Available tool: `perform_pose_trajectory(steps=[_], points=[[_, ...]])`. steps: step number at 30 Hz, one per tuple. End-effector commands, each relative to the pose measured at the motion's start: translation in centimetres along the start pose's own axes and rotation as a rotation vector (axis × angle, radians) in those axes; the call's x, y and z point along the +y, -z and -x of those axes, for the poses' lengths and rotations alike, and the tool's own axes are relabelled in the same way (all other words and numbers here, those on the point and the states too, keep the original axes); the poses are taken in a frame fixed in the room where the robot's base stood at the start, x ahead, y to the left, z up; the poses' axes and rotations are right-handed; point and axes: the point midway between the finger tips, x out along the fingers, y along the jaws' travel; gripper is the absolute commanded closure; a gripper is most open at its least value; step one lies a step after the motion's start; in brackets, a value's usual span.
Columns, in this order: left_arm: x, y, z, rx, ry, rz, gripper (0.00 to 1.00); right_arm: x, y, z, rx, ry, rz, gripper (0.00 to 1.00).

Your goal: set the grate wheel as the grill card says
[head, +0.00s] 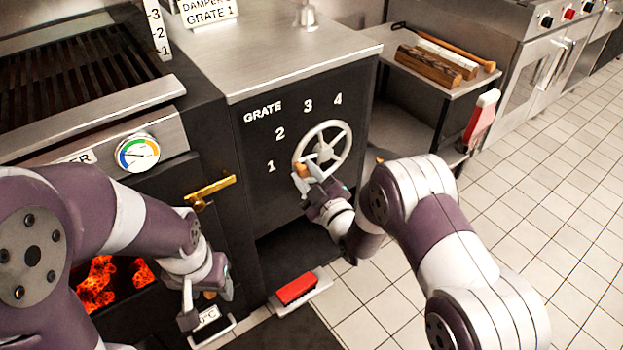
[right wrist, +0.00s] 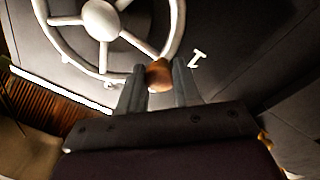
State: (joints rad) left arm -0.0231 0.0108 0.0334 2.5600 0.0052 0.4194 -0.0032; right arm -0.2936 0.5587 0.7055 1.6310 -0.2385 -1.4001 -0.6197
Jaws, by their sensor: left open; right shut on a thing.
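The grate wheel (head: 342,151) is a pale spoked wheel on the dark front panel, with the numbers 1 to 4 around its upper left. Its brown knob (right wrist: 158,73) sits near the number 1 (right wrist: 197,58). My right gripper (head: 303,180) is shut on this knob, with one finger on each side of it in the right wrist view (right wrist: 157,88). The grill card (head: 207,12) on the steel top reads GRATE 1 below a partly cut-off DAMPER line. My left gripper (head: 207,302) is open and low, in front of the grill's lower front.
A brass handle (head: 210,190) and a round gauge (head: 137,152) are on the grill front, with glowing coals (head: 112,280) below. A shelf with logs (head: 430,65) stands right. Tiled floor at right is clear.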

Motion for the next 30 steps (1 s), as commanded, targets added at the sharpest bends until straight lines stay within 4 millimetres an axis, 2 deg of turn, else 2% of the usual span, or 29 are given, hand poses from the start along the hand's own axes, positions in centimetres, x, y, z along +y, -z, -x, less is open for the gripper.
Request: perform_pose_trajectory(steps=[1, 6, 24, 25, 26, 27, 30], points=[[0.00, -0.07, -0.60, 0.000, 0.000, 0.000, 0.45, -0.30, -0.70, 0.16, -0.007, -0.002, 0.020, 1.00], [-0.01, -0.13, -1.15, 0.000, 0.000, 0.000, 0.45, -0.53, -0.97, 0.19, 0.001, -0.002, 0.081, 1.00], [0.00, -0.16, -1.36, 0.000, 0.000, 0.000, 0.45, -0.51, -1.04, 0.17, 0.005, -0.004, 0.118, 1.00], [-0.01, -0.16, -1.36, 0.000, 0.000, 0.000, 0.45, -0.50, -1.04, 0.17, 0.005, -0.004, 0.118, 0.57], [-0.01, -0.16, -1.36, 0.000, 0.000, 0.000, 0.45, -0.50, -1.03, 0.17, 0.005, -0.004, 0.118, 0.47], [0.00, -0.16, -1.36, 0.000, 0.000, 0.000, 0.45, -0.51, -1.00, 0.16, 0.006, -0.004, 0.118, 0.42], [0.00, -0.16, -1.35, 0.000, 0.000, 0.000, 0.45, -0.54, -0.93, 0.14, 0.008, -0.003, 0.118, 0.42]])
